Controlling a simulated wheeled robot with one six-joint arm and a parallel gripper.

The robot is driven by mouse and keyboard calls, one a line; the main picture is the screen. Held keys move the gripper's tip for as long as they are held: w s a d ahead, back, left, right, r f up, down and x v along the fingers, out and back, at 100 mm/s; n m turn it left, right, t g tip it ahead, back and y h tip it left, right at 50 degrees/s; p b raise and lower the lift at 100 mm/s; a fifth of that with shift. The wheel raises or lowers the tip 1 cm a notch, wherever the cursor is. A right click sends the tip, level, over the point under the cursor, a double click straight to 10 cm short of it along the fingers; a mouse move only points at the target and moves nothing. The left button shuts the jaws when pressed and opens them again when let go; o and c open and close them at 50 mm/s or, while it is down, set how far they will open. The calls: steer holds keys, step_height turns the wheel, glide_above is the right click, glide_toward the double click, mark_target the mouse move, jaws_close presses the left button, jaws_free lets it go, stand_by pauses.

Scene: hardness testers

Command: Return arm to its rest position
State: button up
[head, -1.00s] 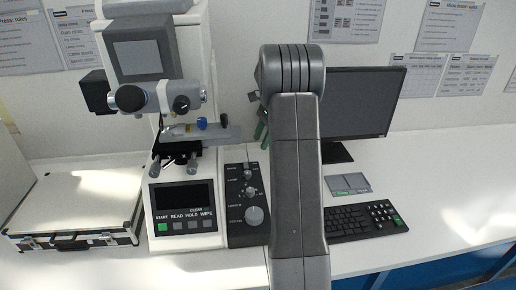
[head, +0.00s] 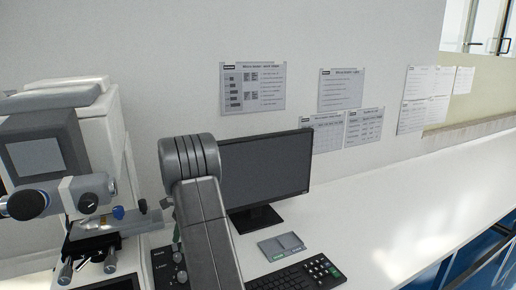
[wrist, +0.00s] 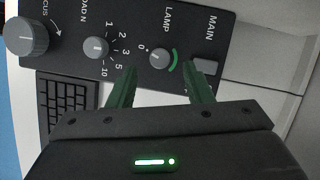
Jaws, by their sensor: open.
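My gripper (wrist: 164,88) shows in the wrist view with two green fingers spread apart and nothing between them. It is over the edge of the tester's dark control panel (wrist: 125,30), close to the lamp knob (wrist: 160,57) and the main switch (wrist: 205,66). I cannot tell whether a fingertip touches the panel. In the head view my grey arm rises in front of the desk, and its bulk hides most of the gripper. The hardness tester (head: 60,150) stands at the left of the head view, partly cut off by the frame.
A monitor (head: 265,175) stands behind my arm. A keyboard (head: 300,275) and a small grey pad (head: 281,246) lie in front of it. The white bench (head: 400,220) is clear to the right. Paper sheets hang on the wall (head: 190,60).

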steer(key=shift+x, duration=2.3)
steer(key=shift+d, duration=0.1)
steer(key=v, duration=1.3)
steer(key=x, duration=1.3)
steer(key=shift+f, duration=0.1)
steer(key=m+t, duration=0.1)
steer(key=m, duration=0.2)
steer(key=m+t+y+b, duration=0.1)
steer(key=m, duration=0.1)
steer(key=shift+s+m, duration=0.1)
steer(key=shift+m, duration=0.3)
steer(key=v, duration=1.3)
steer(key=shift+r, duration=0.45)
